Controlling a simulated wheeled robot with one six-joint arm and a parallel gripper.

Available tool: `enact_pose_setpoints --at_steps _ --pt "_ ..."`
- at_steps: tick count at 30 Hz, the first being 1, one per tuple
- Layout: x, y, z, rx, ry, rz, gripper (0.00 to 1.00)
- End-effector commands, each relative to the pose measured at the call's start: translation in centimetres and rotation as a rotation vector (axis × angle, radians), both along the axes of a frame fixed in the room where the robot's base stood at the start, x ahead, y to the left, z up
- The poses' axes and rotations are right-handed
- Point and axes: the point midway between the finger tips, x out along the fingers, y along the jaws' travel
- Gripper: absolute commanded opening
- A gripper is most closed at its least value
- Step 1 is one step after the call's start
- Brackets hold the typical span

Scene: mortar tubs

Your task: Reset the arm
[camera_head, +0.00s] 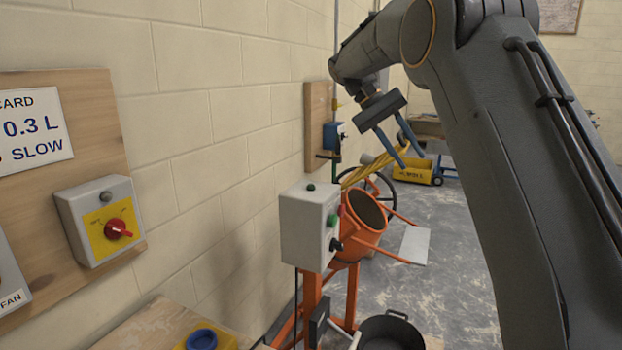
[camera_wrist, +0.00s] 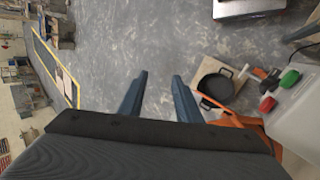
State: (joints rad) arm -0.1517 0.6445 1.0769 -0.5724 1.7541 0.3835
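My gripper (camera_head: 397,150) hangs from the raised grey arm, above and beyond the orange mixer in the head view. Its two blue fingers stand apart with nothing between them. In the wrist view my gripper (camera_wrist: 160,82) also shows open and empty, with bare grey floor beyond the fingertips. No finger visibly touches anything. My arm (camera_head: 490,150) reaches up from the lower right and bends over to the left.
The orange mixer (camera_head: 347,262) with its grey control box (camera_head: 303,227) stands by the wall. A wall board holds a red-knob switch box (camera_head: 100,222). A yellow trolley (camera_head: 413,172) stands farther back.

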Motion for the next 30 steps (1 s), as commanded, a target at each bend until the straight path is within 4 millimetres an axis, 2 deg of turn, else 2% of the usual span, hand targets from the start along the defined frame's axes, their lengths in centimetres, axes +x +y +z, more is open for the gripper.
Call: enact_pose_setpoints --at_steps 5,11,17,21,27,30 --pt "-1.6 -0.2 -4.1 0.095 0.007 0.082 0.31" --pt "-5.9 0.3 -11.2 0.262 -0.009 0.192 0.31" --pt "-12.1 1.6 -18.0 0.424 -0.063 0.261 0.31" --pt "-17.2 2.5 -22.4 0.516 -0.122 0.281 0.31" --pt "-24.4 3.3 -27.2 0.601 -0.216 0.281 0.31" --pt "-27.0 3.5 -28.7 0.618 -0.251 0.278 0.31"
